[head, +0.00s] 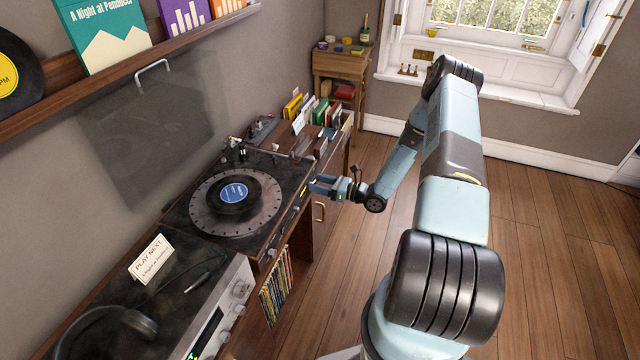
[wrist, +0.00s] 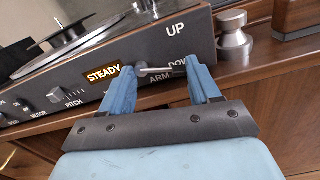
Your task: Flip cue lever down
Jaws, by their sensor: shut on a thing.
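The cue lever (wrist: 155,71) is a small metal lever on the turntable's front panel, under the word UP and beside a partly hidden label that starts with DO, above the word ARM. My gripper (wrist: 165,75) is at the panel in the wrist view, with its two blue fingers either side of the lever. In the head view my gripper (head: 312,186) reaches the front right edge of the turntable (head: 205,226). The lever is too small to make out there.
A record with a blue label (head: 234,193) lies on the platter. A metal knob-like piece (wrist: 233,38) stands close on the right. An amplifier (head: 225,305) is at the front left.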

